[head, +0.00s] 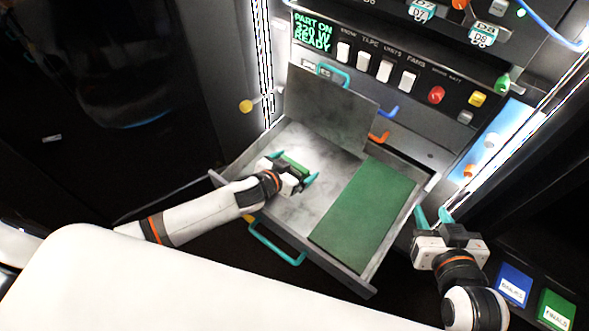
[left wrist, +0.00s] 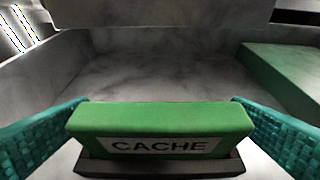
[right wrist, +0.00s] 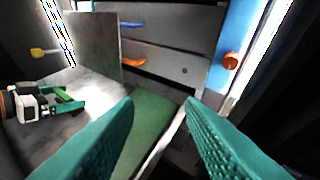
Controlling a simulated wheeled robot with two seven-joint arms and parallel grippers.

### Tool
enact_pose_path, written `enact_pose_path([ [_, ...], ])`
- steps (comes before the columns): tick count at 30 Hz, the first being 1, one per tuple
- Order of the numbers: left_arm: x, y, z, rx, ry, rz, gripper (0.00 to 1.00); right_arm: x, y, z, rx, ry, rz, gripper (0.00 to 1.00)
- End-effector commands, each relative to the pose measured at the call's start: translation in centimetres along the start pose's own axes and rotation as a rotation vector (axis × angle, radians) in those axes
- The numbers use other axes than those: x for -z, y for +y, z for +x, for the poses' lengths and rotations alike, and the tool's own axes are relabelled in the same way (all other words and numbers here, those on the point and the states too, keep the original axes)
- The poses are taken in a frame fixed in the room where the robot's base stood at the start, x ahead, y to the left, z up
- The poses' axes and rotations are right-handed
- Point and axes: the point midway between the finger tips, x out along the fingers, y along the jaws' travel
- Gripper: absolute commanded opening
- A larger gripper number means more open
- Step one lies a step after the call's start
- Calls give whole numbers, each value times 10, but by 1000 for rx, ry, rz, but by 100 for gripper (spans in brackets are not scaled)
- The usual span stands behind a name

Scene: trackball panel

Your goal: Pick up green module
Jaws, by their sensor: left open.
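The green module (left wrist: 160,130), a block with a white "CACHE" label and a dark base, sits in the open drawer. In the head view the green module (head: 291,163) shows partly behind my left gripper (head: 290,172). In the left wrist view my left gripper (left wrist: 160,118) is open, with one teal finger on each side of the module. A small gap or light contact at its ends cannot be told apart. My right gripper (head: 433,218) is outside the drawer at its right. In the right wrist view my right gripper (right wrist: 160,115) is open, with nothing between its fingers.
The drawer (head: 325,268) holds a large green board (head: 365,212) on its right side. A grey plate (head: 331,108) stands upright at its back. Behind is a panel with switches and a green display (head: 312,33). Blue (head: 514,284) and green (head: 556,309) bins stand lower right.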

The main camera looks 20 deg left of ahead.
Motion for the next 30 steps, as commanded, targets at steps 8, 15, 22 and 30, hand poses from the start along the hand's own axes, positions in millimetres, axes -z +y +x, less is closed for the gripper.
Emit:
enact_pose_path([
  [8,0,0,1,0,1,0,97,-2,0,0,-1,-11,0,36],
  [15,0,0,1,0,1,0,58,-2,0,0,-1,-10,0,36],
  [22,0,0,1,0,0,0,58,-2,0,0,-1,-9,0,36],
  [30,-9,0,-4,0,0,-1,58,13,-3,-5,7,88,0,36],
])
